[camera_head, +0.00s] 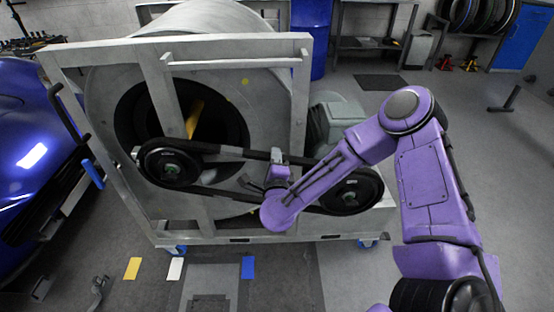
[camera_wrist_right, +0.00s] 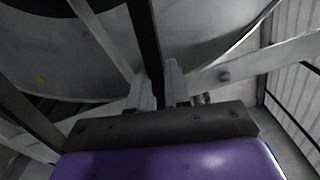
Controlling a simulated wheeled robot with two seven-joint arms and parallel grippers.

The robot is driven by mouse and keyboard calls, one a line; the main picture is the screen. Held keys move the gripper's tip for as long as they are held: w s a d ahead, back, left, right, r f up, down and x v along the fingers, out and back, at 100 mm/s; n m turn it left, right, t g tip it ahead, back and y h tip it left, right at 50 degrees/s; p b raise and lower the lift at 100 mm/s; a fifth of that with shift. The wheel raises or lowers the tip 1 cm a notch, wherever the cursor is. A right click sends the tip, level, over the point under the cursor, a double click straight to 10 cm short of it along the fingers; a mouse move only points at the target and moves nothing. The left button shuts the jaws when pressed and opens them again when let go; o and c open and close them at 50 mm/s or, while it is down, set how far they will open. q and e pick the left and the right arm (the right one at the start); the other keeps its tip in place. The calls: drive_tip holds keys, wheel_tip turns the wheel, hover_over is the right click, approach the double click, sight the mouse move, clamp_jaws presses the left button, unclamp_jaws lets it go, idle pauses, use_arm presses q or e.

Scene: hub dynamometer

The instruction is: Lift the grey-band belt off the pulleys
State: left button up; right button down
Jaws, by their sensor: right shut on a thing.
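The black belt (camera_head: 228,151) runs around the left pulley (camera_head: 172,165) and the right pulley (camera_head: 350,191) on the front of the grey dynamometer frame. A grey band on it is not clear to me. My right gripper (camera_head: 278,160) is at the belt's upper run, between the two pulleys and closer to the right one. In the right wrist view, the belt (camera_wrist_right: 143,30) passes as a dark strip between the fingers of my right gripper (camera_wrist_right: 157,88), which are shut on it. My forearm hides part of the lower run. My left gripper is not in view.
The grey frame (camera_head: 180,50) with its large drum stands around the pulleys. A blue car (camera_head: 30,150) is close at the left. Yellow, white and blue floor patches lie in front. The floor at the right is mostly clear; a workbench (camera_head: 372,42) stands behind.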

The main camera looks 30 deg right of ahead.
drive_tip(key=shift+s+a, duration=0.1)
drive_tip(key=shift+s, duration=0.05)
drive_tip(key=shift+s+a, duration=0.35)
drive_tip(key=shift+s, duration=0.3)
drive_tip(key=shift+s+a, duration=0.1)
idle(0.3)
drive_tip(key=shift+v, duration=0.75)
drive_tip(key=shift+s+a, duration=0.15)
drive_tip(key=shift+s+a, duration=0.3)
drive_tip(key=shift+s, duration=0.35)
